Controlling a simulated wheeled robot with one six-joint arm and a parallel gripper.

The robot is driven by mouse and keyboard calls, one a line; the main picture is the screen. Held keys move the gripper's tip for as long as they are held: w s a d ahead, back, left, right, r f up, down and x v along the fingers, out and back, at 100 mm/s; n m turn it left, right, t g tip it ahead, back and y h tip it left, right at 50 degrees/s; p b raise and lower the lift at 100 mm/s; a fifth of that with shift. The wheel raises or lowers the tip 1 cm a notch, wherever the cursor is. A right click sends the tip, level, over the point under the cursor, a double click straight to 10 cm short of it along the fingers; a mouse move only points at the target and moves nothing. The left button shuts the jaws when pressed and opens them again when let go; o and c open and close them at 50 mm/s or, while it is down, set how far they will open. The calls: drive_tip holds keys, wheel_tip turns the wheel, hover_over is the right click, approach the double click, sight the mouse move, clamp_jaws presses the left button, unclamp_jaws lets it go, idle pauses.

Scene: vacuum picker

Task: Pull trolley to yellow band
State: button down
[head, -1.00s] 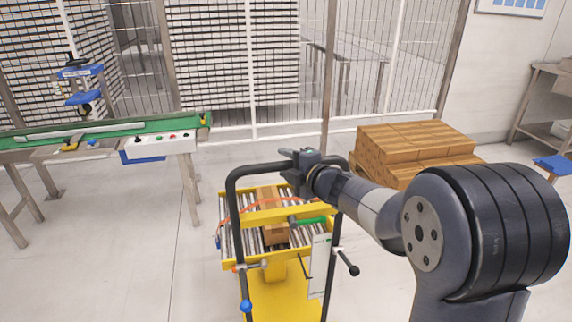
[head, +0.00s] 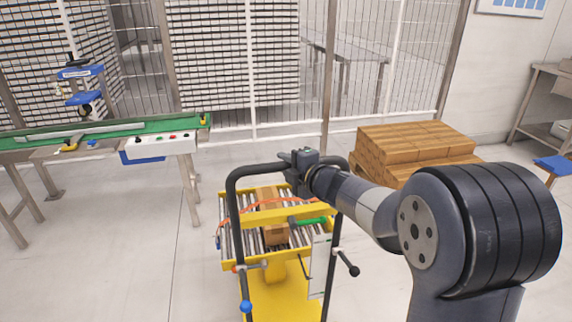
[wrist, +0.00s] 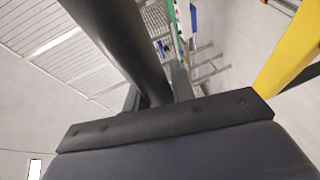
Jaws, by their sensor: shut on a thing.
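The yellow trolley (head: 275,289) stands in front of me in the head view, with a roller top and a black handle frame (head: 232,215). A cardboard box (head: 274,234) lies on its rollers. My gripper (head: 290,157) is at the top bar of the handle and is shut on it. In the wrist view the dark handle tube (wrist: 118,45) runs up from my gripper (wrist: 165,120), with a yellow trolley part (wrist: 292,45) at the right. The fingertips are mostly hidden. I see no yellow band on the floor in these views.
A green-topped conveyor (head: 110,130) stands at the left. Stacked brown boxes (head: 412,145) are behind the trolley to the right. A wire fence (head: 225,70) closes off the back. The floor (head: 110,270) left of the trolley is clear.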

drive_tip(key=shift+w, duration=0.1)
drive_tip(key=w, duration=0.1)
drive_tip(key=w+p, duration=0.1)
drive_tip(key=w, duration=0.1)
drive_tip(key=shift+a, duration=0.4)
drive_tip(key=shift+s, duration=0.15)
drive_tip(key=c, duration=1.2)
unclamp_jaws()
drive_tip(key=v, duration=1)
drive_tip(key=shift+s+d, duration=0.25)
